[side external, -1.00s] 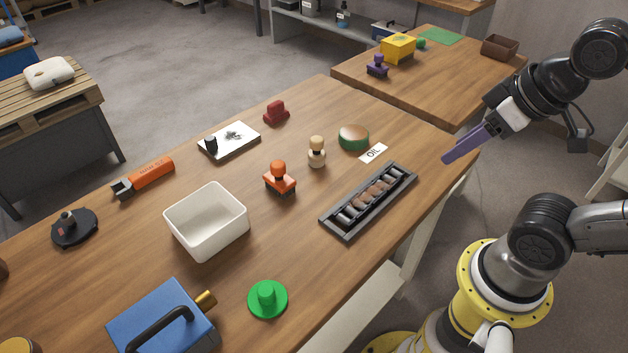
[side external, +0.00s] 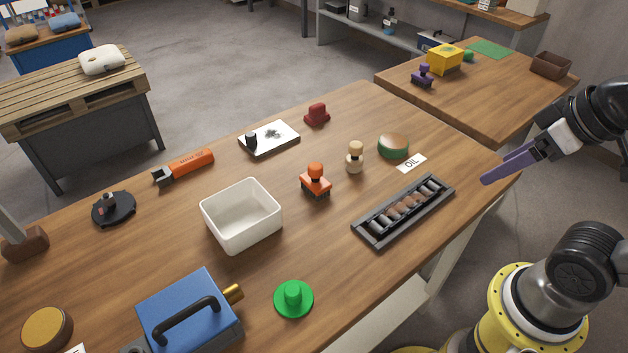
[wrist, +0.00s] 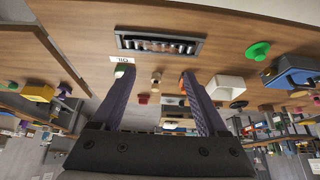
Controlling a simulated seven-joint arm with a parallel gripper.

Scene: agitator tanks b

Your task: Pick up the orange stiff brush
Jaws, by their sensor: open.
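The orange brush (side external: 315,182), with a round knob and dark bristles, stands upright on the wooden table (side external: 300,250), right of the white bin. In the wrist view an orange patch that seems to be the brush (wrist: 183,86) shows beside the right finger, which partly hides it. My gripper (side external: 484,181) has long purple fingers and hangs over the table's right end, well apart from the brush. Its fingers (wrist: 160,72) are spread in the wrist view, with nothing held between them.
The white bin (side external: 241,228) is left of the brush; a beige knobbed piece (side external: 355,157) and green tin (side external: 393,146) are right. A dark roller tray (side external: 404,210) lies between brush and gripper. A green knobbed disc (side external: 294,298) and blue box (side external: 190,312) are nearer.

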